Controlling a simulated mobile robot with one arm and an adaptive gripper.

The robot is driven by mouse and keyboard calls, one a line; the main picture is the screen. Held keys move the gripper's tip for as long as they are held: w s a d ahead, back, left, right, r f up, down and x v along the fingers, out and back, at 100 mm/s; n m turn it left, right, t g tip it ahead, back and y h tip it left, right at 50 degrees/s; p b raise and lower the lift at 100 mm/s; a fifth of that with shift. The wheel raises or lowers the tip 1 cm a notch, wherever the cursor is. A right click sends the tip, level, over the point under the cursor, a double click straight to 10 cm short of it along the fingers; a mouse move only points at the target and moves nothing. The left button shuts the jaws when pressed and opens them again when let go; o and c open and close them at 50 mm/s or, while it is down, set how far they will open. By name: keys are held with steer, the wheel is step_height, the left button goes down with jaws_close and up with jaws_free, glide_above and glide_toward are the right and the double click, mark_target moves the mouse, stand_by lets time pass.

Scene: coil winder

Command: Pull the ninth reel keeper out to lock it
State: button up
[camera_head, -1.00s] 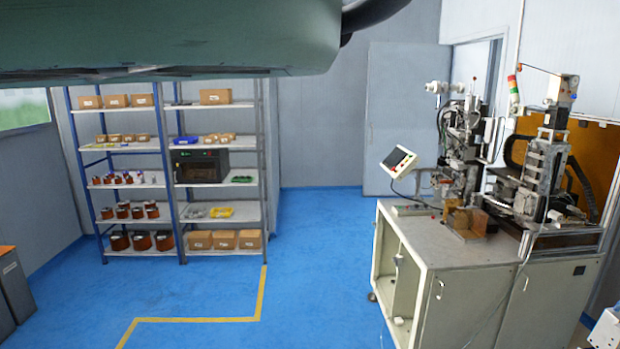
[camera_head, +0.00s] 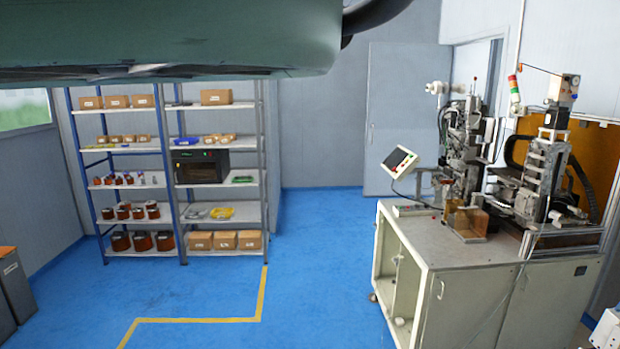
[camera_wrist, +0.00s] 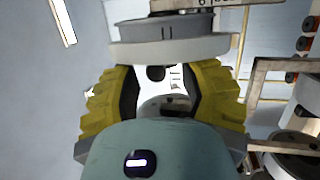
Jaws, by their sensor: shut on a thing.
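In the wrist view, my gripper (camera_wrist: 160,82) has its two yellow, ridged fingers with dark pads up against a round grey part with a pale rim (camera_wrist: 172,46). I take this part to be the reel keeper. A small dark knob (camera_wrist: 157,73) shows below the rim, between the fingertips. The fingers stand apart at this width and are shut on the keeper; the exact contact is hard to make out. A board (camera_wrist: 228,4) with cut-off black lettering is above it, so I cannot read its number fully. The head view does not show my gripper or the keeper.
In the wrist view, a frame with copper-coloured reels (camera_wrist: 305,43) is at the right, and a round grey part (camera_wrist: 292,155) is at lower right. In the head view, a shelf rack (camera_head: 165,165) stands left, a winding machine bench (camera_head: 470,290) right, with clear blue floor between.

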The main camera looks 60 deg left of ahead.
steer(key=shift+s+d+r, duration=0.1)
steer(key=shift+s+r, duration=0.15)
steer(key=shift+r, duration=0.05)
steer(key=shift+s, duration=0.2)
steer(key=shift+c, duration=0.5)
steer(key=shift+s, duration=0.4)
jaws_close()
steer(key=shift+s+a, duration=0.3)
steer(key=shift+a, duration=0.3)
steer(key=shift+o, duration=1.2)
jaws_free()
steer(key=shift+f, duration=0.1)
